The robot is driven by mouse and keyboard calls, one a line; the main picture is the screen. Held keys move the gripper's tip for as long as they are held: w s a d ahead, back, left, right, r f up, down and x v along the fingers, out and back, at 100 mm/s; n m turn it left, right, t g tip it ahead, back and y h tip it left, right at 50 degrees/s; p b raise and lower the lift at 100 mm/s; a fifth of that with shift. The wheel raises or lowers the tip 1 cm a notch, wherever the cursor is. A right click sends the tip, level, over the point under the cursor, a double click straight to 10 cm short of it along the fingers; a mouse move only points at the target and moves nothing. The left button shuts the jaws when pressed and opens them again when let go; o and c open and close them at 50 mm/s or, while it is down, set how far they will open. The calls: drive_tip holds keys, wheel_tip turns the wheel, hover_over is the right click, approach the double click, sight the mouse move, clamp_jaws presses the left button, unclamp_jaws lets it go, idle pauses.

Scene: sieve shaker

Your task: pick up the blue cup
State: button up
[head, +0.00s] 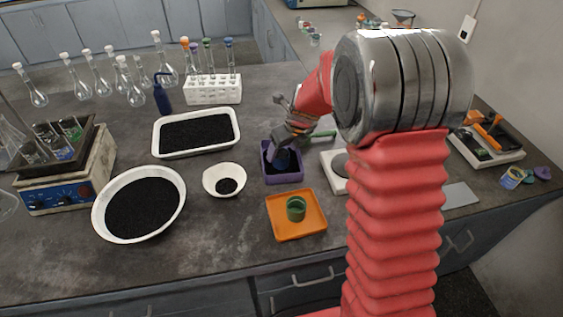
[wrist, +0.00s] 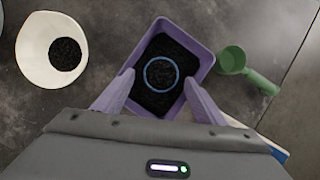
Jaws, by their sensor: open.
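The blue cup (wrist: 144,74) shows in the wrist view as a blue ring inside a purple tray (wrist: 208,62) of black grains. The ring's inside looks black, and the cup's lower part cannot be made out. My gripper (wrist: 160,79) is open above the tray, with one fingertip on each side of the ring in the picture. I cannot tell if the fingers touch the cup. In the head view my gripper (head: 282,154) is over the purple tray (head: 284,179) and hides most of its inside.
A green scoop (wrist: 232,60) lies right of the tray. A white bowl (head: 212,179) with black grains stands to its left. An orange tray (head: 281,223) with a green cup (head: 296,209) is in front. A scale (head: 335,180) stands to the right, partly behind my arm.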

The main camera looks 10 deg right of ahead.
sight(281, 156)
drive_tip(key=shift+f, duration=0.1)
drive_tip(key=shift+x, duration=2.55)
drive_tip(key=shift+d, duration=0.1)
drive_tip(key=c, duration=1.2)
